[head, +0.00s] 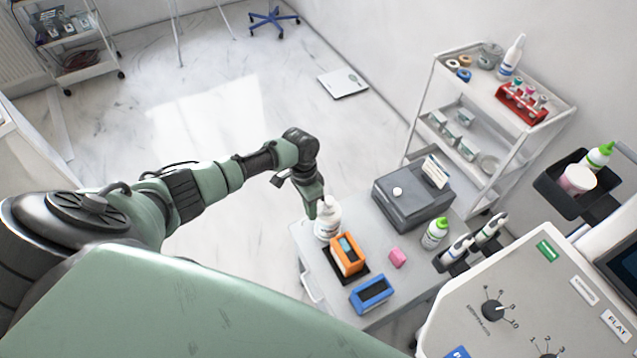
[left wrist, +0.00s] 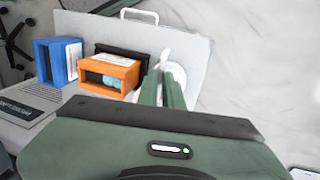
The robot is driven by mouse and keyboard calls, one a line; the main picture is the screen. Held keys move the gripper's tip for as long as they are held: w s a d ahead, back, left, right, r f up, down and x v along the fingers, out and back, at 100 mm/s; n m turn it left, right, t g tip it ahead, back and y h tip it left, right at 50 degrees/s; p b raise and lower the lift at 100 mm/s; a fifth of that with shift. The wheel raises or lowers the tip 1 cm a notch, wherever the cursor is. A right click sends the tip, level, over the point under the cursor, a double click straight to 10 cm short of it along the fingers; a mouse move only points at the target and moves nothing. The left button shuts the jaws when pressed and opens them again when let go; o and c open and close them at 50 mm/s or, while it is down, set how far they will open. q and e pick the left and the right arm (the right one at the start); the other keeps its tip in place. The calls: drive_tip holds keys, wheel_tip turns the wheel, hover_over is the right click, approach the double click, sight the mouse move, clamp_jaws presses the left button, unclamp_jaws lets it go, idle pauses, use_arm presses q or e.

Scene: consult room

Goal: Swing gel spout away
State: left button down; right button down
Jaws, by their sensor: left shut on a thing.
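The white gel bottle (head: 328,228) stands upright at the back left corner of the grey cart top, beside the orange device. My left gripper (head: 321,207) comes down from above onto the bottle's top and is shut on its spout. In the left wrist view the two green fingers (left wrist: 164,83) lie close together at the spout (left wrist: 165,55), with the white bottle (left wrist: 176,74) partly hidden behind them. The exact contact on the spout is small and partly covered. My right gripper is not in view.
The orange device (head: 347,256) on a black pad is close beside the bottle. Open floor lies left of the cart.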

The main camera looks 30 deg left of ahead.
use_arm(q)
drive_tip(key=shift+a, duration=0.1)
idle(0.5)
drive_tip(key=c, duration=1.6)
unclamp_jaws()
drive_tip(key=shift+w, duration=0.1)
drive_tip(key=shift+o, duration=0.2)
wheel_tip(320, 180, up, 8)
drive_tip(key=a, duration=0.1)
drive_tip(key=shift+w+a+f+b, duration=0.15)
drive_tip(key=shift+w+b, duration=0.25)
drive_tip(key=shift+b, duration=0.05)
drive_tip(key=shift+f, duration=0.1)
